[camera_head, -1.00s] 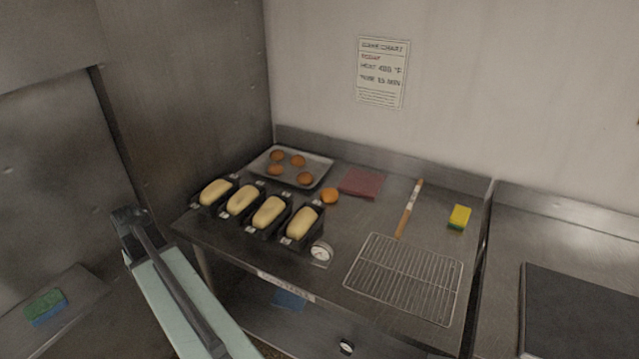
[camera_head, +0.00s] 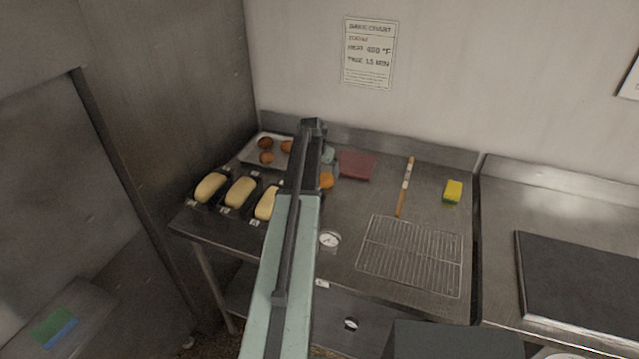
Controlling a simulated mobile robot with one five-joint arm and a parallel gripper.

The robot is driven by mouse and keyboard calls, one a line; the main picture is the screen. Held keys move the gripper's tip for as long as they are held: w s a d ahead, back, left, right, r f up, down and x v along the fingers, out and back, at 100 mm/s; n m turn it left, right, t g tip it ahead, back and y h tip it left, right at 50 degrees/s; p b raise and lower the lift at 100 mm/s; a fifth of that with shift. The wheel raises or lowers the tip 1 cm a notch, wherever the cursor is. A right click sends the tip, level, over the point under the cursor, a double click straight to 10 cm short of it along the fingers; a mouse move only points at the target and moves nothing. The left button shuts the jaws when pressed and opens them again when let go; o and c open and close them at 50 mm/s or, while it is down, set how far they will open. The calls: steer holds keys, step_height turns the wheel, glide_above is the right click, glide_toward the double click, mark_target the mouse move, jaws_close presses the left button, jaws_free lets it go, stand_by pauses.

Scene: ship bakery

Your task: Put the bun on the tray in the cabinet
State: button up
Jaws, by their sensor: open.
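Brown round buns (camera_head: 266,158) lie on a shallow metal tray (camera_head: 254,150) at the table's back left corner; my arm hides the tray's right part. A brighter orange round thing (camera_head: 327,181) sits off the tray to its right; I cannot tell if it is a bun. My gripper (camera_head: 330,164) is open, mostly hidden behind my own arm. Its visible part is between the tray and the red cloth, close to the orange thing; I cannot tell if they touch. A tall steel unit (camera_head: 165,110) stands at the left; I cannot tell if it is the cabinet.
Loaf tins with pale dough (camera_head: 240,192) line the front left, partly behind my arm. A dial (camera_head: 330,240), red cloth (camera_head: 357,165), wooden stick (camera_head: 404,188), yellow sponge (camera_head: 453,192) and wire rack (camera_head: 410,255) are on the table (camera_head: 440,165). A dark board (camera_head: 580,280) lies at right.

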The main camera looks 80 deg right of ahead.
steer(key=shift+w+b+x, duration=0.25)
steer(key=shift+b+x, duration=0.3)
steer(key=shift+x, duration=0.5)
steer(key=b+x, duration=0.4)
steer(key=x, duration=0.1)
steer(key=shift+s+f+b, duration=0.1)
steer(key=shift+s+b, duration=0.15)
steer(key=shift+b, duration=0.1)
steer(key=c, duration=1.6)
step_height(320, 180, up, 11)
steer(key=p, duration=1)
steer(key=shift+f+p, duration=0.15)
steer(key=shift+p, duration=0.15)
steer(key=b, duration=0.4)
glide_above(324, 177)
step_height(324, 177, down, 4)
steer(key=shift+d+f, duration=0.1)
steer(key=shift+r, duration=0.3)
